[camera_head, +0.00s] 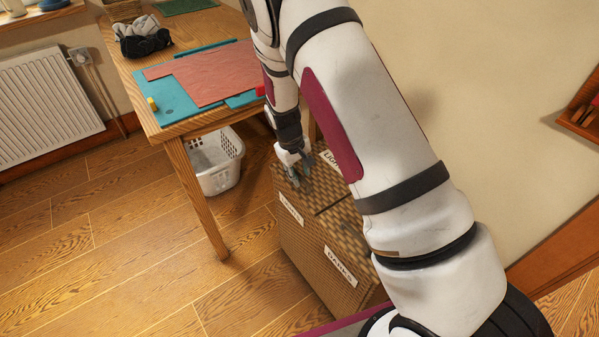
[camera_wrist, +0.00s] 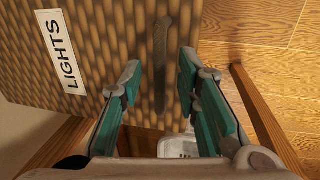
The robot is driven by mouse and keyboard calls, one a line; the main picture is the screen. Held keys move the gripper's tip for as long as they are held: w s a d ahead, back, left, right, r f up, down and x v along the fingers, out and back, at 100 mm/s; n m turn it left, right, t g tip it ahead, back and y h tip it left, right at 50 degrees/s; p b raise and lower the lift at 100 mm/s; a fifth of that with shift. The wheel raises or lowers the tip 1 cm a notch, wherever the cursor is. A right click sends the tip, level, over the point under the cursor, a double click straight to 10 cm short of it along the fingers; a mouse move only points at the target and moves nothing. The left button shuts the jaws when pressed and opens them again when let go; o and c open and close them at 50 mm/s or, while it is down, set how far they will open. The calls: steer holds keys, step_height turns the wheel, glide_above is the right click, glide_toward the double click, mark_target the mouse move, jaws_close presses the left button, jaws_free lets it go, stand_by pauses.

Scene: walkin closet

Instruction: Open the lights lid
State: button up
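The woven hamper (camera_head: 315,254) stands on the floor with its two lids side by side and shut. Its front has a label on the left half and a "DARKS" label (camera_head: 340,266) on the right half. The lights lid (camera_head: 320,189) is the left one, partly hidden by my arm. The wrist view shows this lid (camera_wrist: 110,30) with its "LIGHTS" label (camera_wrist: 61,52) and a dark strip-like handle (camera_wrist: 161,60). My gripper (camera_head: 300,179) is at the lid; in the wrist view its fingers (camera_wrist: 159,78) are apart, one on each side of the handle. Contact cannot be told.
A wooden table (camera_head: 172,128) with a teal mat and pink cloth stands left of the hamper. A white laundry basket (camera_head: 222,176) sits beneath it. A wall is behind the hamper to the right. Open wooden floor (camera_head: 130,260) lies at the front left.

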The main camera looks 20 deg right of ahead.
steer(key=shift+c, duration=0.6)
jaws_close()
